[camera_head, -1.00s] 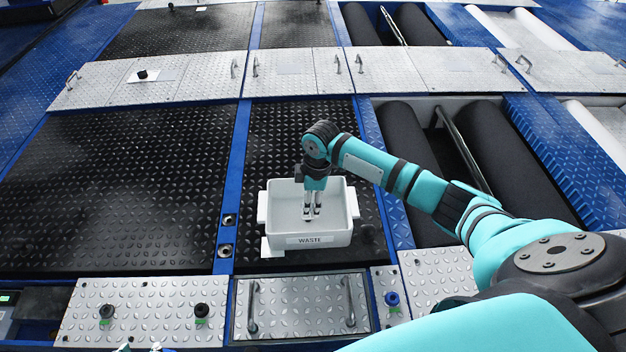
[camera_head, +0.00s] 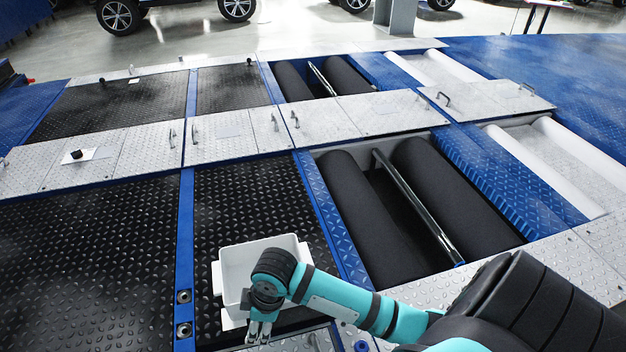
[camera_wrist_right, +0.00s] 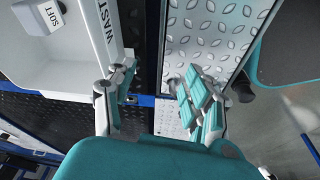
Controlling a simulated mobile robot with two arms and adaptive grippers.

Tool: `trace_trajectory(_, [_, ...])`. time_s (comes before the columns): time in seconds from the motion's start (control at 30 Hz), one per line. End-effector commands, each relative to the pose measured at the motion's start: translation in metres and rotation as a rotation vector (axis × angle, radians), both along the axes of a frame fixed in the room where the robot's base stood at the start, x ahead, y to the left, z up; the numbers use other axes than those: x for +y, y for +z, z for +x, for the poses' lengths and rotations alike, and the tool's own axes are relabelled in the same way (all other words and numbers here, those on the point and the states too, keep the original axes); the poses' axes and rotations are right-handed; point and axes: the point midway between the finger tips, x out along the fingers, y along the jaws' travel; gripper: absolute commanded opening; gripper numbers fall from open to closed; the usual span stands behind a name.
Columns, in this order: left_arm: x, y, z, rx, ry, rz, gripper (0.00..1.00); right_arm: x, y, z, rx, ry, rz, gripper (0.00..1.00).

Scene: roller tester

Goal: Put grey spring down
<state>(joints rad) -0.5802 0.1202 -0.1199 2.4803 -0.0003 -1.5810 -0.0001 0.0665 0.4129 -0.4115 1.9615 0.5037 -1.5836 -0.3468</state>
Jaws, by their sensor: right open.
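A grey block marked SOFT (camera_wrist_right: 40,15) lies inside the white WASTE bin (camera_wrist_right: 75,70) in the right wrist view. It looks like the grey spring, but only part of it shows. In the head view the bin (camera_head: 232,265) stands on the black tread plate, and my right arm hides its near right corner. My right gripper (camera_head: 258,332) is in front of the bin's near side. In the right wrist view its fingers (camera_wrist_right: 155,82) are apart with nothing between them, beside the bin's labelled wall. My left gripper is out of view.
Black rollers (camera_head: 375,215) with a metal bar between them lie in an open pit right of the bin. Silver tread plates (camera_head: 330,120) with handles run behind. A blue knob (camera_head: 361,346) is near the front edge. Black plate left of the bin is clear.

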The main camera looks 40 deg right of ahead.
Motion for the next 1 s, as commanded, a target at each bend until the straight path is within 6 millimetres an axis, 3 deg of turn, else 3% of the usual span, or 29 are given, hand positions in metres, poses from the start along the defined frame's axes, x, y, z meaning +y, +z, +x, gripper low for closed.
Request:
trace_trajectory(0.03, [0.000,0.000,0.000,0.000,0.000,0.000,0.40,0.010,0.000,-0.030,-0.002,-0.088,0.035,0.52])
trace_trajectory(0.2, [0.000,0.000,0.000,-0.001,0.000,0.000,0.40,-0.006,0.017,-0.094,-0.033,-0.433,0.053,0.52])
trace_trajectory(0.4, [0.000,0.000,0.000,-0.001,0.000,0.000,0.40,-0.039,0.035,-0.136,-0.054,-0.689,0.012,0.52])
trace_trajectory(1.0, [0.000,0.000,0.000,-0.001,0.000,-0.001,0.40,-0.045,0.038,-0.142,-0.059,-0.725,0.001,0.52])
